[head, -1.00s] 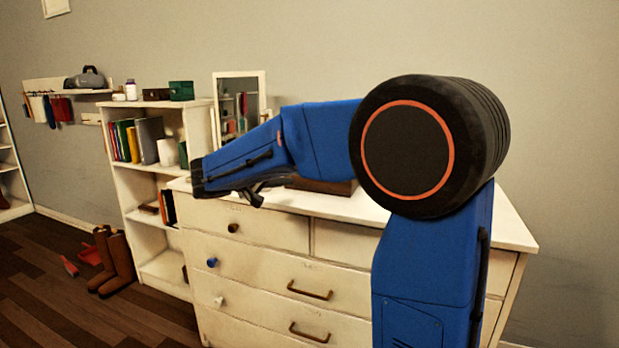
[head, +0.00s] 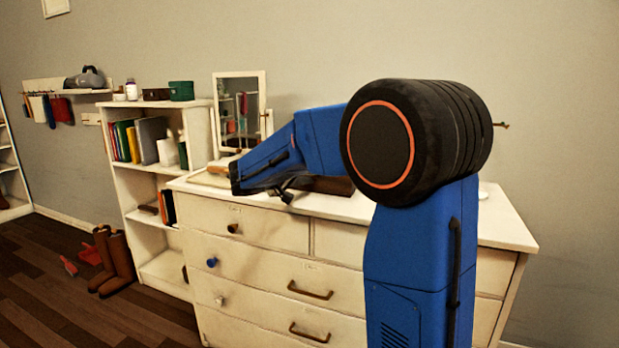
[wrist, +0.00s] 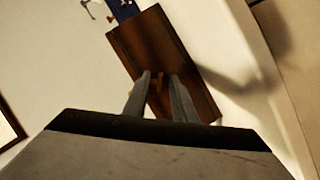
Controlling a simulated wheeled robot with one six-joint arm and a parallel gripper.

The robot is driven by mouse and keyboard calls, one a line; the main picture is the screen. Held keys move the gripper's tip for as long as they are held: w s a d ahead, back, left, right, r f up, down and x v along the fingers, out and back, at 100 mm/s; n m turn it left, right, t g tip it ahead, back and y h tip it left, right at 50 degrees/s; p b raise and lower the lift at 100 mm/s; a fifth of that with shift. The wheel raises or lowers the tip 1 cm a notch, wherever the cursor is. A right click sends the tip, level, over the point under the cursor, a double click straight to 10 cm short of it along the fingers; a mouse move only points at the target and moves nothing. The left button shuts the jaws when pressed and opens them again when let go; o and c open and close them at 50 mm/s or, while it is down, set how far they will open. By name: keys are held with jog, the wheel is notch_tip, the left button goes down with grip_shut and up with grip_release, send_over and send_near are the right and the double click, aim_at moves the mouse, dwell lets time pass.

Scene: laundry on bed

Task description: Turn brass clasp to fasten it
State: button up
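A dark brown wooden box (head: 332,186) lies on top of the white dresser, partly hidden behind my arm in the head view. In the wrist view the box (wrist: 150,42) lies tilted across the picture. A small brass clasp (wrist: 155,80) shows on it, between and just beyond my fingers; its exact angle is too blurred to tell. My gripper (wrist: 159,76) points at the box with its two grey fingers apart, one on each side of the clasp. I cannot tell whether they touch it.
The box lies on the white dresser top (head: 495,222). A mirror (head: 240,108) stands at its back left. A bookshelf (head: 150,185) with books is on the left, and brown boots (head: 115,262) stand on the floor. The dresser's right end is mostly clear.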

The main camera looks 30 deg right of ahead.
grip_shut()
jog(key=shift+n, duration=0.3)
jog(key=n+h, duration=0.1)
jog(key=n, duration=0.1)
jog(key=shift+a+f+n+h, duration=0.1)
jog(key=shift+f+n+h, duration=0.1)
jog(key=shift+n+h, duration=0.9)
jog(key=shift+n, duration=0.8)
grip_release()
